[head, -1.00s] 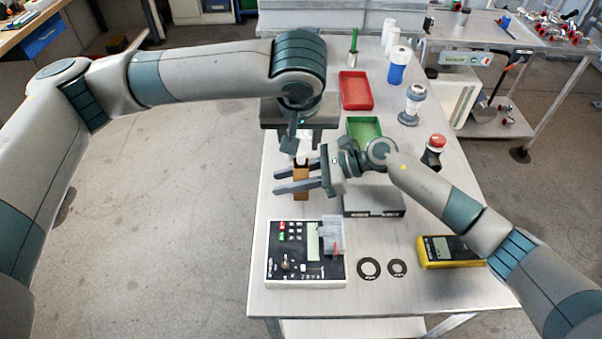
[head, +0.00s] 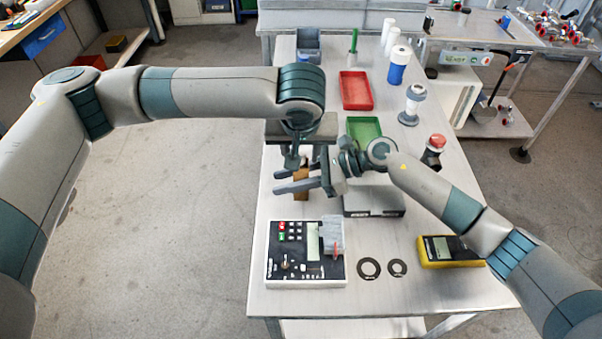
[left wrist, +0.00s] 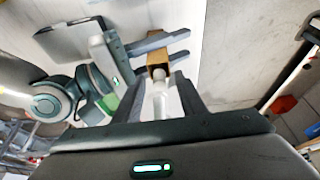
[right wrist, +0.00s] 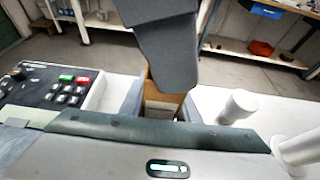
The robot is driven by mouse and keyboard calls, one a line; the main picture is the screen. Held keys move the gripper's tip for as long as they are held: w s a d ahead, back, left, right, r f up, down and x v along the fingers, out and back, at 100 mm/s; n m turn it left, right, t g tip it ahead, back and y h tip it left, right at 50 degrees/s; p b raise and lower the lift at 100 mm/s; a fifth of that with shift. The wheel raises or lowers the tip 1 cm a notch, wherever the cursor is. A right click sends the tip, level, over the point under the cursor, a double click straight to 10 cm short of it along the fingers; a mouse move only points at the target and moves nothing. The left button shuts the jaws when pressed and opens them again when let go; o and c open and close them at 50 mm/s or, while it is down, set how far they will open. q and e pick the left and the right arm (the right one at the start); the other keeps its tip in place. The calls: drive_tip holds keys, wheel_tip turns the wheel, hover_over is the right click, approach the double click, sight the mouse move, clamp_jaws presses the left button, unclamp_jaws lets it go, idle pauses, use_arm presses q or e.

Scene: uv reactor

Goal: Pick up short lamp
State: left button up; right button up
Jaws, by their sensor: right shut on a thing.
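A short white lamp (left wrist: 161,100) shows in the left wrist view, with its far end at a brown box (left wrist: 157,71). How far it sits inside the box is hidden. My left gripper (left wrist: 168,82) is open, with a finger on each side of the lamp and a gap beside it. In the head view my left gripper (head: 294,160) points down over the box (head: 301,183). My right gripper (head: 290,182) is shut on the brown box above the table. In the right wrist view the left gripper's dark finger (right wrist: 160,45) covers the upper part of the box.
A control box (head: 292,275) with buttons stands at the table's near left. A grey box (head: 374,200), a green tray (head: 364,128), a red tray (head: 355,90) and a yellow meter (head: 450,250) are also on the table. White cylinders (right wrist: 237,106) stand near the right gripper.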

idle(0.4)
use_arm(q)
clamp_jaws()
drive_tip(key=shift+r, duration=0.1)
wheel_tip(320, 180, up, 18)
idle(0.7)
use_arm(e)
drive_tip(key=o, duration=1.1)
drive_tip(key=shift+d, duration=0.15)
